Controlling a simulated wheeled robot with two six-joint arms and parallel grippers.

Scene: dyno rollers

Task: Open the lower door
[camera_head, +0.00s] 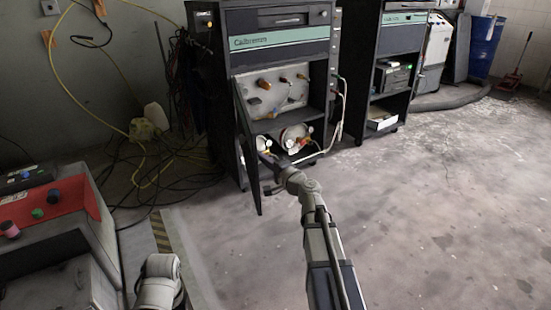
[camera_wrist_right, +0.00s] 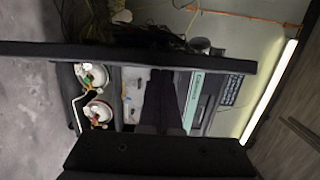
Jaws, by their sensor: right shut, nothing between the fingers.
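The cabinet (camera_head: 280,20) labelled Calibrenza stands in the head view's upper middle. Its dark lower door (camera_head: 247,150) is swung out to the left, seen nearly edge-on, and the shelves behind it are exposed. In the right wrist view, turned sideways, the door seems to be the dark bar (camera_wrist_right: 90,48) across the picture. My right gripper (camera_head: 268,158) is in front of the opening, right of the door. Its shut, empty fingers (camera_wrist_right: 162,78) point toward the bar; I cannot tell whether they touch it. My left gripper is out of view.
Round gauges (camera_head: 294,138) and a valve panel (camera_head: 272,92) are inside the cabinet. Cables (camera_head: 165,165) lie on the floor to the left. A red-topped machine (camera_head: 50,215) stands at the lower left.

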